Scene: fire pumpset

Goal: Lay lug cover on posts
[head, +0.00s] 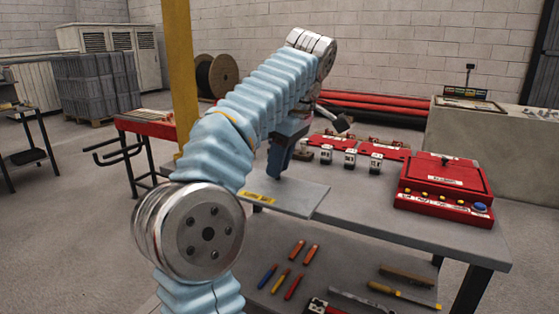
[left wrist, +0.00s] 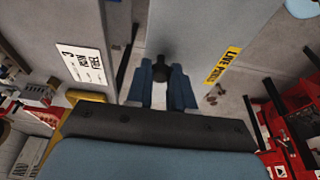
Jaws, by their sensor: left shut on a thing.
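The lug cover (head: 300,197) is a flat grey plate with a yellow label, at the front left of the workbench in the head view. In the left wrist view the cover (left wrist: 195,30) carries a "LIVE POSTS" label and a black knob. My left gripper (head: 279,168) points down over the plate, and its blue fingers (left wrist: 168,85) are shut on the knob. I cannot tell whether the plate touches the bench. White-labelled units (head: 350,158) stand in a row in front of red blocks behind the plate. I cannot tell which parts are the posts. My right gripper is out of view.
A red control box (head: 444,188) with yellow buttons stands on the workbench (head: 375,215) at right. Tools lie on the lower shelf (head: 340,270). My left arm hides the bench's left end. A yellow column (head: 180,80) rises behind it. Bench top between plate and box is clear.

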